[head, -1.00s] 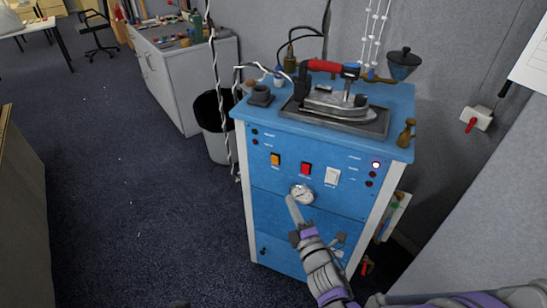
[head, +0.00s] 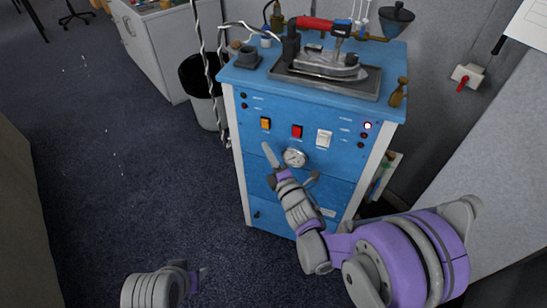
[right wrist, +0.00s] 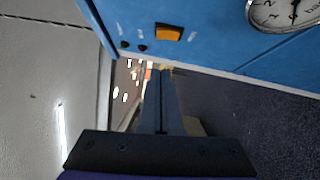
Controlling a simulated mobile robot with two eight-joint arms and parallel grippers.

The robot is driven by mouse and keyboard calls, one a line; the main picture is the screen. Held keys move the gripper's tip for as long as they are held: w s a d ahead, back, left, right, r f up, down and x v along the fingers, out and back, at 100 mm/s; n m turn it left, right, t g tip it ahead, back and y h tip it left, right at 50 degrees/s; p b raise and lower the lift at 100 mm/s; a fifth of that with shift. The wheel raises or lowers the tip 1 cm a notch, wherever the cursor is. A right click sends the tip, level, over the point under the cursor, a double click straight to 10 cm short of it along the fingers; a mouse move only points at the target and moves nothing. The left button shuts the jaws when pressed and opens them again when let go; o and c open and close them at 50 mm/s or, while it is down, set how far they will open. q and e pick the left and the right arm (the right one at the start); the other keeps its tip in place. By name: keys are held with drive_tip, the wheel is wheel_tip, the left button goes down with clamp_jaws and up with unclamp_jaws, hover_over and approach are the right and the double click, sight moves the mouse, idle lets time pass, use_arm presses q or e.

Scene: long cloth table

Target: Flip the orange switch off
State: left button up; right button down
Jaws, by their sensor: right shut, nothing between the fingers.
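The orange switch (head: 265,123) is at the left of the row of switches on the front of the blue cabinet (head: 262,205). It also shows near the top middle of the right wrist view (right wrist: 168,32). I cannot tell which way it is tipped. My right gripper (head: 267,146) is shut and empty, its fingertips just below the orange switch in the head view. In the right wrist view the fingers (right wrist: 161,72) point up toward the switch, with a visible gap. My left gripper (head: 203,276) is low, far from the cabinet; its jaws are unclear.
A red switch (head: 297,131), a white switch (head: 323,138) and a round gauge (head: 294,158) are close by to the right. An iron (head: 328,64) rests on a tray on top. A black bin (head: 199,82) stands left of the cabinet. The floor at left is open.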

sight(262, 122)
drive_tip(key=w, duration=0.5)
drive_tip(key=w+r, duration=0.1)
drive_tip(key=w, duration=0.1)
drive_tip(key=shift+w+d, duration=0.1)
drive_tip(key=shift+w, duration=0.1)
